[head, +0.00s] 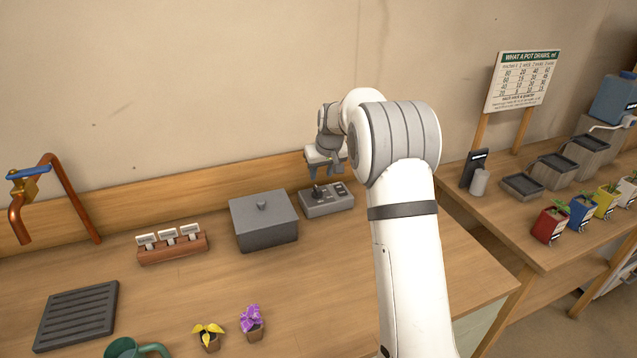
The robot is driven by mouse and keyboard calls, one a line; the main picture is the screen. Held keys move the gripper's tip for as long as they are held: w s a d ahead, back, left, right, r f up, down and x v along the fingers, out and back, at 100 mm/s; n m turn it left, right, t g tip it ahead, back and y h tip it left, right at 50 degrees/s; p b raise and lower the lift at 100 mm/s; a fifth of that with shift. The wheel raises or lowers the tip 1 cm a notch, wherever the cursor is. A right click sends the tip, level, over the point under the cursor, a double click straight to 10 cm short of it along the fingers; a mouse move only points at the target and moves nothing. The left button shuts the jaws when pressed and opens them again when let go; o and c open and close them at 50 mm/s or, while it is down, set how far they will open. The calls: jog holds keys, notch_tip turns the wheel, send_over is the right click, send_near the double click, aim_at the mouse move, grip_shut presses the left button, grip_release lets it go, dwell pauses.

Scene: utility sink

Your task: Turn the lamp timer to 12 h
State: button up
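A grey box that looks like the lamp timer (328,203) sits on the wooden bench against the back ledge, right of a larger grey lidded box. A dark upright knob or lever (317,192) shows on its left part, and small dark parts show on its right. Its markings are too small to read, so the setting cannot be told. My gripper (324,172) is just above and behind the timer's top, pointing down. Its two fingers look apart with nothing between them. It appears clear of the knob, though the exact gap is hard to judge.
The grey lidded box (264,222) stands close on the left. Beyond it are a wooden label holder (173,250), a copper pipe tap (60,185) and a slatted drain tray (78,315). Two small flower pots (254,330) stand at the front. The bench centre is clear.

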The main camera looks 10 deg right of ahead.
aim_at(317, 188)
jog(key=x, duration=0.3)
jog(key=p+x, duration=0.1)
jog(key=x, duration=0.4)
jog(key=shift+w+f, duration=0.2)
jog(key=shift+w, duration=0.2)
jog(key=shift+d, duration=0.1)
grip_shut()
